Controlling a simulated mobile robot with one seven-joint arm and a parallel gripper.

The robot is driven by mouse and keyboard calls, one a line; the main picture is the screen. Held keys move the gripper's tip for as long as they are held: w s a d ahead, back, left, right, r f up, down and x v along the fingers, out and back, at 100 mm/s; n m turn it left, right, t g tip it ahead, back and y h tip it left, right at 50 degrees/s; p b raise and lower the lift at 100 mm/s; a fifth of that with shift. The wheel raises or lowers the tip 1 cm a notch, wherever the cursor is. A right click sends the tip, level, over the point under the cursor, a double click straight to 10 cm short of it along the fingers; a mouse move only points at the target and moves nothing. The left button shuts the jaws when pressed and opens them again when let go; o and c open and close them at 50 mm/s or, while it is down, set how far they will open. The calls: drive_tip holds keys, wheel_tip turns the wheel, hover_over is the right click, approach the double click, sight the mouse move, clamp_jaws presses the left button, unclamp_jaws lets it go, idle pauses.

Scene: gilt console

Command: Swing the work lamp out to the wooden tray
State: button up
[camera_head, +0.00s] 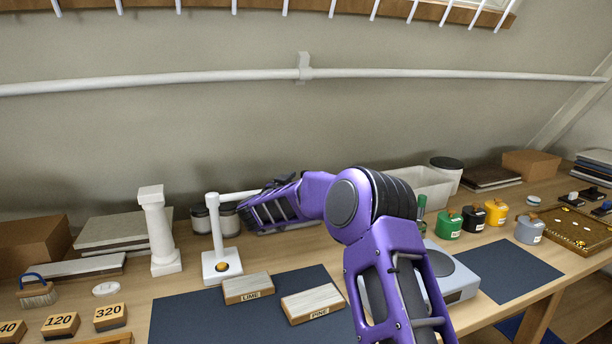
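The white work lamp stands near the wall, with a square base, an upright post (216,228) and a horizontal arm (238,195) reaching right. The lamp arm's far end and any lamp head are hidden behind my purple arm. My gripper (252,214) is beside the lamp arm, just right of the post. Its fingers are dark and small here, so I cannot tell whether they touch the lamp or are open. A brown, tray-like board (565,240) with small yellow pieces lies at the far right. A wood edge (108,339) shows at the bottom left; I cannot tell which is the wooden tray.
Two dark jars (201,220) stand behind the lamp, and a white column (160,230) stands left. Blocks marked LIME (248,288) and PINE (313,303) lie on a dark blue mat (190,318). A grey device (455,275) and coloured pots (448,224) stand right of my arm.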

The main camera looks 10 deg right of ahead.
sight(306, 172)
drive_tip(key=shift+x, duration=1.85)
drive_tip(key=shift+c, duration=0.3)
clamp_jaws()
